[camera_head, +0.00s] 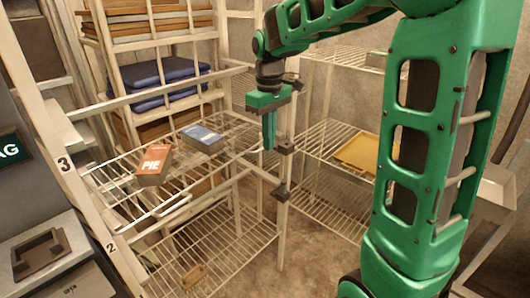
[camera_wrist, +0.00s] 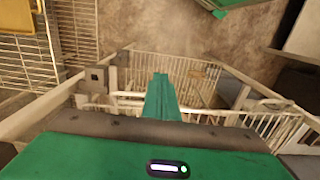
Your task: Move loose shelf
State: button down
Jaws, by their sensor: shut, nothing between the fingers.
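An upper wire shelf (camera_head: 120,185) in the left rack, by the "3" mark, bears two boxes and looks slanted. A lower wire shelf (camera_head: 225,250) is below it. I cannot tell for sure which shelf is loose. My gripper (camera_head: 268,148) points down near the upper shelf's right end, just left of the pale front post. Its green fingers are together and empty; they also show in the wrist view (camera_wrist: 162,95), above white wire shelving. Dark brackets (camera_head: 284,149) sit on the post beside and below the fingertips.
On the upper shelf are a red-topped PIE box (camera_head: 153,165) and a blue-topped box (camera_head: 202,137). A small brown item (camera_head: 194,276) lies on the lower shelf. Blue folded stacks (camera_head: 160,75) stand behind. A yellow tray (camera_head: 358,152) lies on the right rack. Floor shows between the racks.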

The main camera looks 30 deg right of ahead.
jog(key=shift+r, duration=2.05)
jog(key=c, duration=2.4)
grip_release()
jog(key=shift+c, duration=0.2)
jog(key=o, duration=0.5)
jog(key=shift+s, duration=0.2)
jog(key=shift+o, duration=0.7)
jog(key=s+d+f+m, duration=0.1)
jog(key=s+d+m, duration=0.2)
jog(key=s, duration=0.4)
jog(key=s+d+f+m, duration=0.2)
jog(key=s+d, duration=0.2)
jog(key=s, duration=0.4)
jog(key=shift+s+d+f+m, duration=0.15)
jog(key=shift+s+d+m, duration=0.15)
jog(key=shift+d+m, duration=0.1)
jog(key=s+d+f+m, duration=0.1)
jog(key=s+f+m, duration=0.3)
jog(key=s, duration=0.9)
notch_tip(320, 180, down, 2)
jog(key=shift+s+d+f+m, duration=0.1)
jog(key=shift+s+d+m, duration=0.1)
jog(key=shift+s+m, duration=0.15)
jog(key=shift+s, duration=0.1)
